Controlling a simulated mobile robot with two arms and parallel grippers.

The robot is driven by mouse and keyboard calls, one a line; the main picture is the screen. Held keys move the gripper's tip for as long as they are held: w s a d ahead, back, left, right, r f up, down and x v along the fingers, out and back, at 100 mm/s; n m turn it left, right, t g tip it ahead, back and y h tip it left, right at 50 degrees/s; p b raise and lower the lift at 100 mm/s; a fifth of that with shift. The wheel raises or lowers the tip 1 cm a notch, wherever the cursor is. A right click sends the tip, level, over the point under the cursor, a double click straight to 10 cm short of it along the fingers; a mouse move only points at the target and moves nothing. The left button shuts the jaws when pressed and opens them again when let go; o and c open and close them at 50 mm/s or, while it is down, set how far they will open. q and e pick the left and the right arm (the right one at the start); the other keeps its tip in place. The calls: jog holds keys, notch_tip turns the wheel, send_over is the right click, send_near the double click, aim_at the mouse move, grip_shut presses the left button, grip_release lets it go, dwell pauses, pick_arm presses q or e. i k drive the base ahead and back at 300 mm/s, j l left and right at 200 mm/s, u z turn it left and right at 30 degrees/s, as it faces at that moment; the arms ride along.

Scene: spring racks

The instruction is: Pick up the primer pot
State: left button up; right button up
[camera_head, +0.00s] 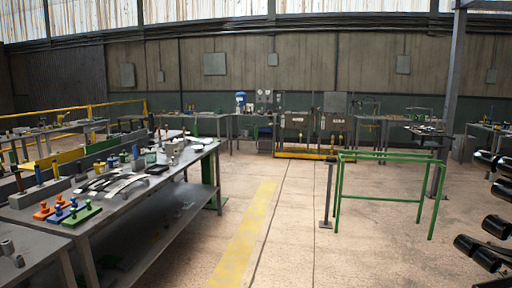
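I cannot make out a primer pot for certain. A long grey workbench (103,217) at the left carries many small items, too small to tell apart fully. Near its front stand orange (43,211), blue (60,214) and green (80,215) bases with small upright pieces. Farther back on it are flat pale and dark parts, and a light grey device (174,147) near the far end. Neither of my grippers is in view.
A green tubular frame (380,198) stands on the open floor at the right. A grey post (453,85) rises behind it. Black cylinders (497,228) line the right edge. More benches run along the back wall. The floor along the yellow stripe (243,240) is clear.

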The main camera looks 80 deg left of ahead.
aim_at(140, 146)
jog(key=u, duration=3.65)
